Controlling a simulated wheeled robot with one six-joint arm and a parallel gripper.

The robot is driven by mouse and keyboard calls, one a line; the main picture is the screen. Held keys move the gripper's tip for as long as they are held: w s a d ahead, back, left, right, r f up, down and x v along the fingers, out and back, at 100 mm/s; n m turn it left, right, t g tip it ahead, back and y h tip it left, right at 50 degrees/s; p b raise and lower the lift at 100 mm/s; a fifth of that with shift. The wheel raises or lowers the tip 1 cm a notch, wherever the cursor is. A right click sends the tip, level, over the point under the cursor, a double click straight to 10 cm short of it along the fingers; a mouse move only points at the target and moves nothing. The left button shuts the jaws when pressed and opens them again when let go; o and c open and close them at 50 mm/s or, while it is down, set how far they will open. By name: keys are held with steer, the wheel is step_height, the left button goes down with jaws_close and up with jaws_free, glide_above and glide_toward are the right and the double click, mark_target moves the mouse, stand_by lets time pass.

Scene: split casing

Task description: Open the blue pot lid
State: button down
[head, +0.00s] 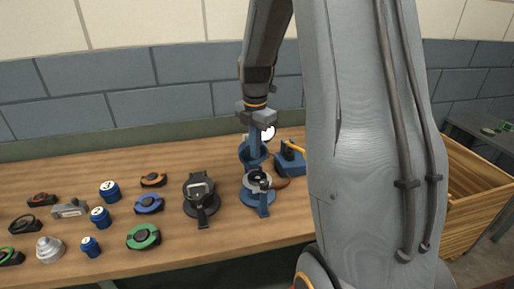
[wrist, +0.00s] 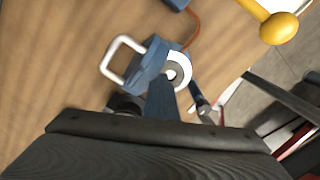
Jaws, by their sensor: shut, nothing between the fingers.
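The blue pot (head: 258,196) stands on the table in the head view, with a pale ring and a dark middle on top. Its blue lid (head: 245,154) appears raised behind it, tipped up. A white loop (head: 268,133) shows beside my gripper (head: 254,146), which points down at the lid, shut and empty. In the wrist view a blue block with a white loop handle (wrist: 117,56) lies just beyond the fingers (wrist: 162,88). A white ring around a grey disc (wrist: 180,70) is beside it. Whether the fingers touch the lid is unclear.
A black pot-like device (head: 199,190) stands left of the blue pot. A blue box with a yellow lever (head: 289,164) is close on the right. Several small blue, green and orange parts fill the table's left. A wooden crate (head: 462,205) stands at the right.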

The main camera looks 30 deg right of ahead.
steer(key=s+r+p, duration=0.2)
steer(key=r+p, duration=0.1)
steer(key=s+a+r+p, duration=0.1)
steer(key=shift+r, duration=0.3)
steer(key=shift+d, duration=0.1)
steer(key=s+a+f+m+b, duration=0.4)
steer(key=s+a+m, duration=0.2)
steer(key=m, duration=0.4)
steer(key=s+a+f+m+t+b, duration=0.1)
steer(key=s+a+f+m+b, duration=0.3)
steer(key=s+a+m, duration=0.2)
steer(key=a+m, duration=0.2)
steer(key=m, duration=0.2)
steer(key=shift+f+m, duration=0.4)
stand_by(0.4)
